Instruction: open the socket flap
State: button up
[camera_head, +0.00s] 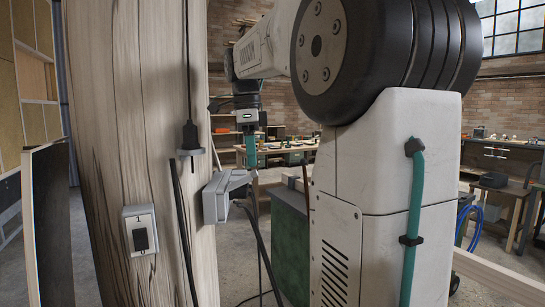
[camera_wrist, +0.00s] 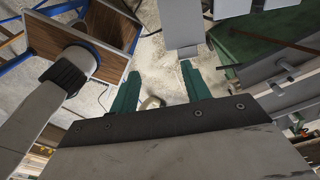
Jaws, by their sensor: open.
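The grey socket box (camera_head: 213,203) is mounted on the right side of the wooden post. Its lighter grey flap (camera_head: 236,181) appears to stand out from the box at an angle; how far it is open is hard to tell. My gripper (camera_head: 252,164) points down just above the flap's outer end. Contact cannot be told. In the wrist view my gripper (camera_wrist: 160,70) has its two green fingers spread, with nothing between them but floor far below. A pale grey piece (camera_wrist: 186,30) lies just beyond the right finger; it may be the socket or flap.
A black plug (camera_head: 191,135) sits on the wooden post (camera_head: 125,90) above the socket, with dark cables hanging nearby. A light switch (camera_head: 140,230) is lower left on the post. A dark green cabinet (camera_head: 290,240) stands behind. A workbench (camera_head: 285,148) is farther back.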

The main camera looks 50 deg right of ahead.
jog(key=s+a+r, duration=0.1)
jog(key=s+a, duration=0.3)
jog(key=s, duration=0.6)
jog(key=shift+s+a, duration=0.4)
